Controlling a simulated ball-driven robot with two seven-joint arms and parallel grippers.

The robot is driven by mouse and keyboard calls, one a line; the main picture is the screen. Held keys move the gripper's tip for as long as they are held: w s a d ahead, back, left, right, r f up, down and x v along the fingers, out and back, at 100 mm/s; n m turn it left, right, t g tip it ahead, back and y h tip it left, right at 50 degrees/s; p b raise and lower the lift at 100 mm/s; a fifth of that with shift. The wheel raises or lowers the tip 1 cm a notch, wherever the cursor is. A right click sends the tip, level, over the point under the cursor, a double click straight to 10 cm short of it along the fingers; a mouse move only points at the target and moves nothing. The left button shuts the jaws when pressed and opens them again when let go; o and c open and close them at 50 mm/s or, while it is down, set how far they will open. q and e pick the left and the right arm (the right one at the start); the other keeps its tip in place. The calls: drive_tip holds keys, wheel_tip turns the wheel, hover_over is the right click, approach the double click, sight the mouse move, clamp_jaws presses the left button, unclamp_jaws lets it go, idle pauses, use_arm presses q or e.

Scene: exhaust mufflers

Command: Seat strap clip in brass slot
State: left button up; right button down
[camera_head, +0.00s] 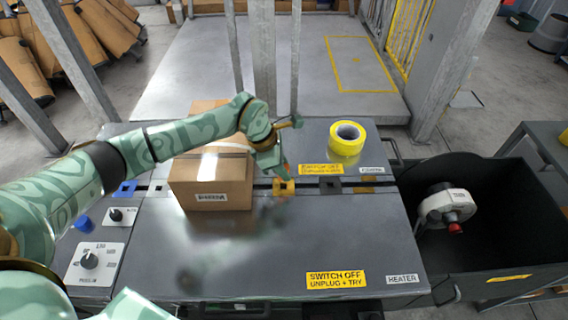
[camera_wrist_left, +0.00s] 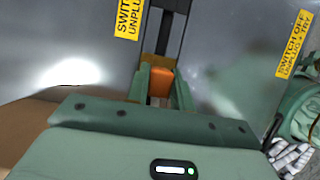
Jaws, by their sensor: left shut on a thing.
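My left gripper (camera_head: 283,178) reaches down to the dark channel across the grey machine top, just right of the cardboard box. Its fingers also show in the left wrist view (camera_wrist_left: 161,88), shut on an orange block (camera_wrist_left: 160,84), which I take for the strap clip. A brass-coloured piece (camera_head: 286,188) lies at the channel right below the fingertips. In the left wrist view a brown-brass surface (camera_wrist_left: 156,64) borders the clip's far side. I cannot tell whether the clip is inside the slot or just above it.
The cardboard box (camera_head: 212,182) stands close left of the gripper. A yellow tape roll (camera_head: 346,142) lies behind right. A blue piece (camera_head: 125,189) and a dark one (camera_head: 329,185) sit along the channel. A dark bin (camera_head: 490,235) is at right. The front panel is clear.

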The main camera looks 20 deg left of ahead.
use_arm(q)
drive_tip(key=shift+f+b, duration=0.5)
drive_tip(key=shift+f, duration=0.85)
use_arm(e)
drive_tip(key=shift+s+f, duration=0.25)
drive_tip(key=shift+f, duration=0.3)
use_arm(q)
drive_tip(key=shift+p, duration=0.4)
use_arm(e)
drive_tip(key=shift+w+r, duration=0.15)
drive_tip(key=shift+r, duration=0.2)
use_arm(q)
drive_tip(key=shift+f, duration=0.45)
use_arm(e)
drive_tip(key=shift+f, duration=0.25)
use_arm(q)
drive_tip(key=o, duration=1)
drive_tip(key=shift+r, duration=0.15)
drive_tip(key=p+v, duration=0.4)
drive_tip(key=v, duration=1.2)
drive_tip(key=shift+p, duration=0.4)
use_arm(e)
drive_tip(key=r, duration=0.1)
drive_tip(key=w+r, duration=0.1)
drive_tip(key=r, duration=0.1)
drive_tip(key=w+r, duration=0.1)
drive_tip(key=r, duration=0.1)
